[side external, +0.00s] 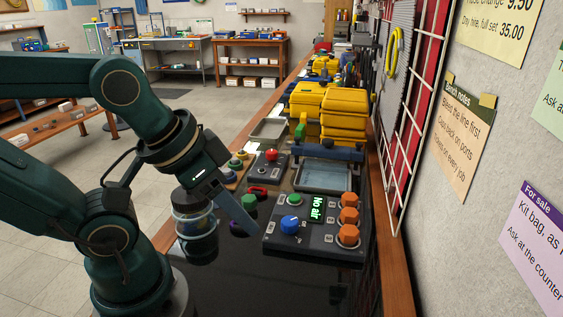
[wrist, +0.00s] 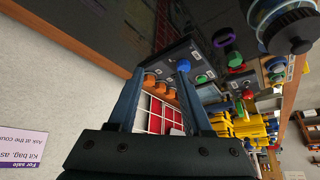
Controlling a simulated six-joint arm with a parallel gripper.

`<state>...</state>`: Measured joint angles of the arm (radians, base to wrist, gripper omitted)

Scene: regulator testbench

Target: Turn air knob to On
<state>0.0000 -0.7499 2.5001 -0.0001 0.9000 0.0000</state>
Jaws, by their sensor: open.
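The dark test panel (side external: 318,247) lies on the bench and carries a blue knob (side external: 289,225) with a pale mark. Its setting is too small to read. Beside it are a green button (side external: 295,200), a display (side external: 317,208) reading "No air" in green, and orange knobs (side external: 348,235) down the right side. My gripper (side external: 249,226) is left of the blue knob, apart from it in the side view. In the wrist view my gripper (wrist: 160,73) is open with nothing between its fingers. The blue knob (wrist: 183,65) shows beyond the right fingertip there.
A box with a red button (side external: 270,157), a grey tray (side external: 322,175) and stacked yellow cases (side external: 345,110) sit behind the panel. A white wire rack (side external: 410,120) borders the right side. The black bench front is clear.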

